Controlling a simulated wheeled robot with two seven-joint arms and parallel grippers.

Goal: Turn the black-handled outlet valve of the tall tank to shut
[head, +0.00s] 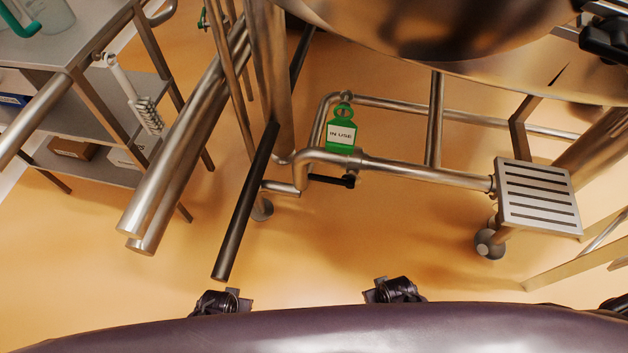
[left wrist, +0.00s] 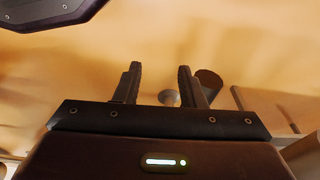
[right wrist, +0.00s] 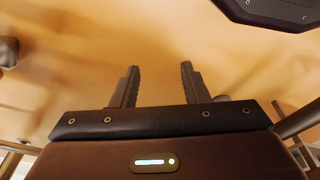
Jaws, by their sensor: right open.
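In the head view a short black handle (head: 332,181) sits just below a bend of the steel pipework (head: 415,171), low under a large steel vessel (head: 420,35). It points right, roughly along the pipe. A green "IN USE" tag (head: 341,132) hangs on the pipe just above it. My left gripper (left wrist: 157,85) shows in the left wrist view, its fingers apart and nothing between them that it holds. My right gripper (right wrist: 158,85) shows in the right wrist view, open and empty over the floor. Neither gripper is clearly visible in the head view, and the handle is not identifiable in the wrist views.
A long dark bar (head: 246,205) and thick steel tubes (head: 180,150) slant down left of the handle. A shelved steel cart (head: 100,110) stands at left. A slotted step (head: 538,196) stands at right. The orange floor (head: 400,245) below the pipework is clear.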

